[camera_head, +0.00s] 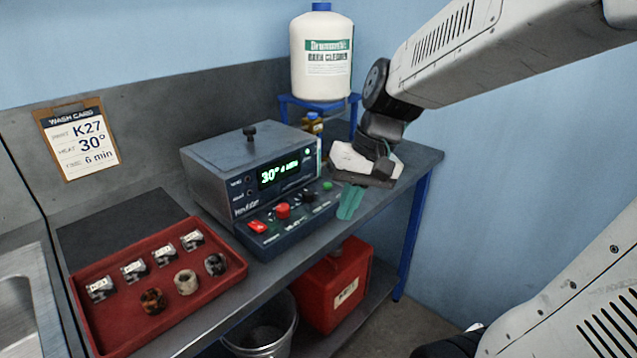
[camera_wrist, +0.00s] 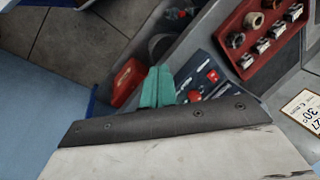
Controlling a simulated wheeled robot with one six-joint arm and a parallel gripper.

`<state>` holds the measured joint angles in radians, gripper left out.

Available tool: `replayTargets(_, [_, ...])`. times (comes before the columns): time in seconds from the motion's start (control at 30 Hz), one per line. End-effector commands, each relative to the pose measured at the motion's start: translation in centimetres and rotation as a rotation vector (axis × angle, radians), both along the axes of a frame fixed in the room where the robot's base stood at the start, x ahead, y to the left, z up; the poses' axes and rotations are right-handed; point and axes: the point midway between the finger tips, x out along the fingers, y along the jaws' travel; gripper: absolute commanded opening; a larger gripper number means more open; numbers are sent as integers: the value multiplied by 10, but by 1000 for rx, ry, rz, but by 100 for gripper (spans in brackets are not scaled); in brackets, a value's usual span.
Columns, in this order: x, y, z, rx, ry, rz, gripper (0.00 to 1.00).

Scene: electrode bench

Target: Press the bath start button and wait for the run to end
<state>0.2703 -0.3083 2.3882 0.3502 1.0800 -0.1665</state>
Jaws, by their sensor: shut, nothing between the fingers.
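The bath unit (camera_head: 219,160) is a grey box with a lid on the bench; its green display reads 30° and a minutes value that looks like 6. Its sloped front panel (camera_head: 290,228) carries a red rocker switch (camera_head: 258,226), a red knob (camera_head: 283,211), a dark knob (camera_head: 310,195) and a green button (camera_head: 327,185). My gripper (camera_head: 349,202) has teal fingers, shut and empty, just right of the green button and apart from it in the picture. In the wrist view the shut fingers (camera_wrist: 158,87) point toward the panel (camera_wrist: 204,76); the green button is hard to make out there.
A red tray (camera_head: 205,287) with several labelled blocks and rings lies left of the bath. A white bottle (camera_head: 321,60) stands on a blue stand behind. A red can (camera_head: 335,290) and a bin (camera_head: 262,330) are below. The wash card (camera_head: 78,140) reads K27, 30°, 6 min.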

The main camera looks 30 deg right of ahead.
Motion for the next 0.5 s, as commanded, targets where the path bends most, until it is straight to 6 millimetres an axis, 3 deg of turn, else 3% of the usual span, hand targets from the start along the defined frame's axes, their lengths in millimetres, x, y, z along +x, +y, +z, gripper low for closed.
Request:
replayTargets(0.3, [141, -55, -13, 171, -272, -172, 0])
replayTargets(0.5, [205, -89, -3, 155, -476, -224, 0])
